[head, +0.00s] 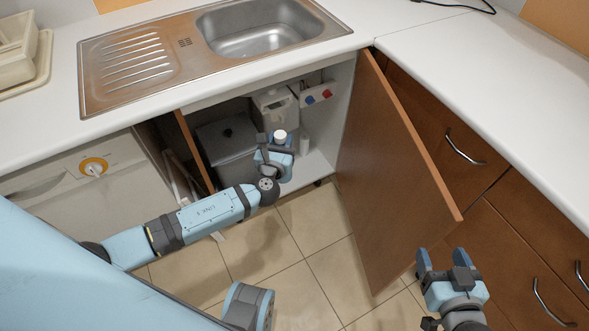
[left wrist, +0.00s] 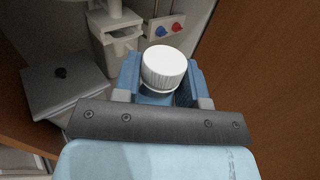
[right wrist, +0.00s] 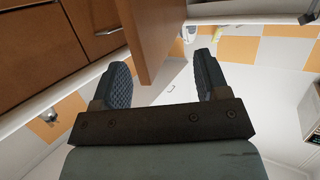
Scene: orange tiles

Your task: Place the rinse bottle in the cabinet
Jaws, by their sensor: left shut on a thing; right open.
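The rinse bottle shows as a white ribbed cap (head: 280,137) between the fingers of my left gripper (head: 276,150). The cap also shows in the left wrist view (left wrist: 163,68); most of the bottle's body is hidden by the gripper. The gripper is shut on it at the opening of the cabinet under the sink. The cabinet (head: 319,165) stands open, its brown right door (head: 395,180) swung out. My right gripper (head: 442,258) is open and empty near that door's outer edge. The door also shows beyond the fingers in the right wrist view (right wrist: 152,38).
A second door edge (head: 194,150) borders the left side. The tiled floor (head: 300,215) in front is clear.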

